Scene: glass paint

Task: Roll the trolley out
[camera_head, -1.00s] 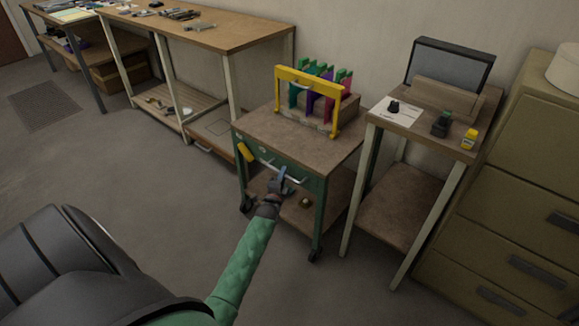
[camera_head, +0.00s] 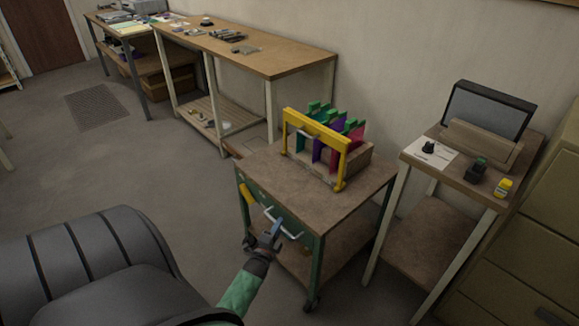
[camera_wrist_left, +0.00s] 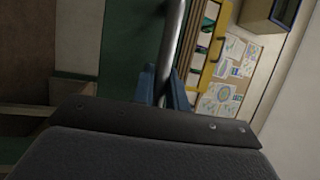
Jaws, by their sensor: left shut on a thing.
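The trolley (camera_head: 290,172) has a brown top, a green frame and dark castors. It stands in the middle of the head view. Its metal handle (camera_head: 283,224) is on the front side. My left gripper (camera_head: 270,232) is shut on this handle. In the left wrist view the blue fingers (camera_wrist_left: 163,88) sit on either side of the metal bar (camera_wrist_left: 172,45). On the trolley top stands a rack (camera_head: 358,160) with a yellow bar (camera_head: 318,134) and coloured upright panels. My right gripper is not in view.
A small table (camera_head: 476,183) with a framed panel, dark items and a yellow pot stands just right of the trolley. A long workbench (camera_head: 290,66) is behind it, left. A drawer cabinet (camera_head: 540,250) is at the right edge. Open floor (camera_head: 140,165) lies to the left.

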